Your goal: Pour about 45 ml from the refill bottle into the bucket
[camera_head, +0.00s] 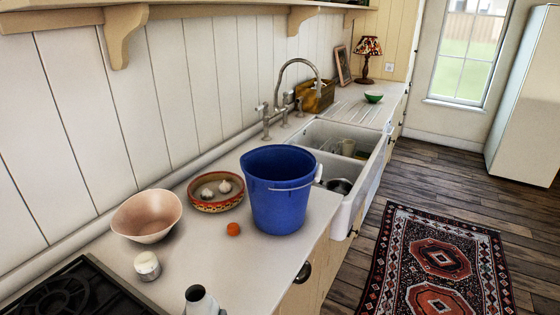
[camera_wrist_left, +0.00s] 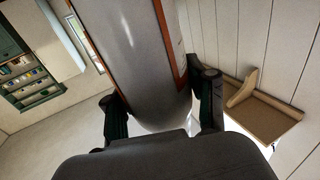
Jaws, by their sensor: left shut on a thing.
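The blue bucket (camera_head: 281,205) stands upright on the counter in the head view, with its handle hanging at its right side. Its inside bottom is hidden. In the left wrist view my left gripper (camera_wrist_left: 163,108) is shut around a large pale grey bottle (camera_wrist_left: 135,55) with orange-brown edging, which I take as the refill bottle. The bottle's mouth and its contents are not visible. The left gripper does not show in the head view, so its place relative to the bucket cannot be told.
A patterned bowl with garlic (camera_head: 216,204), a pinkish bowl (camera_head: 147,227), an orange item (camera_head: 233,229) and a white jar (camera_head: 147,266) stand near the bucket. The sink (camera_head: 362,180) lies behind, the hob (camera_head: 70,293) front left.

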